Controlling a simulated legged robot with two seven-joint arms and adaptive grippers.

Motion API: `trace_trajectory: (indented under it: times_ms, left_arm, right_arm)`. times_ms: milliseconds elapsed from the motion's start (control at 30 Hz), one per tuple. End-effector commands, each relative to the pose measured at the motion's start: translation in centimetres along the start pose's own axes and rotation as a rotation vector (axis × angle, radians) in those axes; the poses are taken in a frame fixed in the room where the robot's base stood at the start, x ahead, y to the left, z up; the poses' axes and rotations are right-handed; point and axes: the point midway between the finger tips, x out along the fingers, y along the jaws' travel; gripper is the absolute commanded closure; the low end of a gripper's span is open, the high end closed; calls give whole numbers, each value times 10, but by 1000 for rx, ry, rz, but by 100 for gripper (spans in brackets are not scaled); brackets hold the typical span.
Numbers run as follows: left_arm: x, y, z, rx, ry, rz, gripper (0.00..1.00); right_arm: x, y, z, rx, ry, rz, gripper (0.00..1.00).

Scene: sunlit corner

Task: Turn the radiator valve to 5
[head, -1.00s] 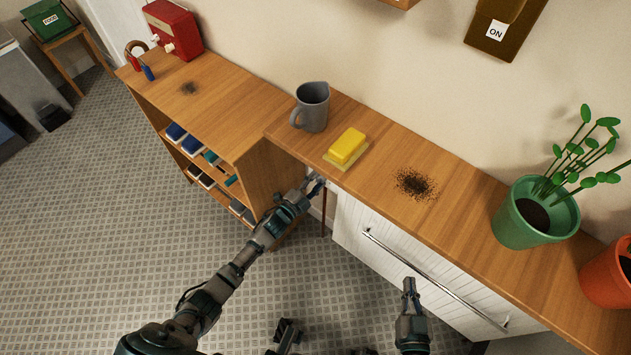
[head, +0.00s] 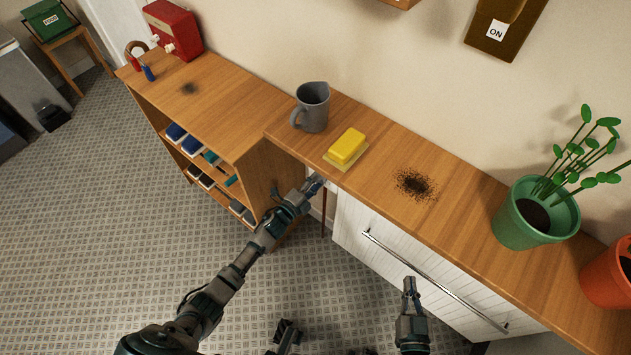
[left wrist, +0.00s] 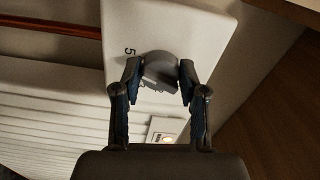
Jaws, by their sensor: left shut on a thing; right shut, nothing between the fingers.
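The grey radiator valve knob (left wrist: 160,70) is on a white panel (left wrist: 190,22) in the left wrist view. A dark "5" is printed on the panel just left of the knob; other marks are partly hidden. My left gripper (left wrist: 159,78) is shut on the knob, with one finger on each side. In the head view my left gripper (head: 315,184) reaches under the counter edge, beside the white slatted front (head: 385,245), and the knob is hidden. My right gripper (head: 409,286) is shut and empty, in front of the slatted front.
The wooden counter (head: 380,152) overhangs my left gripper. A metal rail (head: 430,275) crosses the slatted front near my right gripper.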

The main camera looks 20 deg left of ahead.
Motion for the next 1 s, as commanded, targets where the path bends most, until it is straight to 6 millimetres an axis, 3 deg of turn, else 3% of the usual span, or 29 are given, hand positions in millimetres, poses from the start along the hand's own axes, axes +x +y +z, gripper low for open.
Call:
trace_trajectory:
  times_ms: [67, 100, 200, 567, 667, 1000]
  left_arm:
    - [-2, 7, -2, 1, 1, 11, 93]
    - [-2, 7, -2, 1, 1, 11, 53]
    - [-2, 6, -2, 0, 1, 10, 33]
    - [-6, 3, 0, -1, 0, 5, 33]
    - [-20, 4, 0, -1, 0, 5, 33]
    - [-93, 5, 0, -1, 1, 9, 33]
  right_arm:
    - [0, 0, 1, 0, -1, 0, 100]
    - [0, 0, 1, 0, -1, 0, 100]
    - [0, 0, 1, 0, -1, 0, 100]
    - [-2, 0, 2, -3, -5, 0, 100]
    - [-2, 0, 2, -3, -4, 0, 100]
    - [-1, 0, 1, -2, -2, 0, 100]
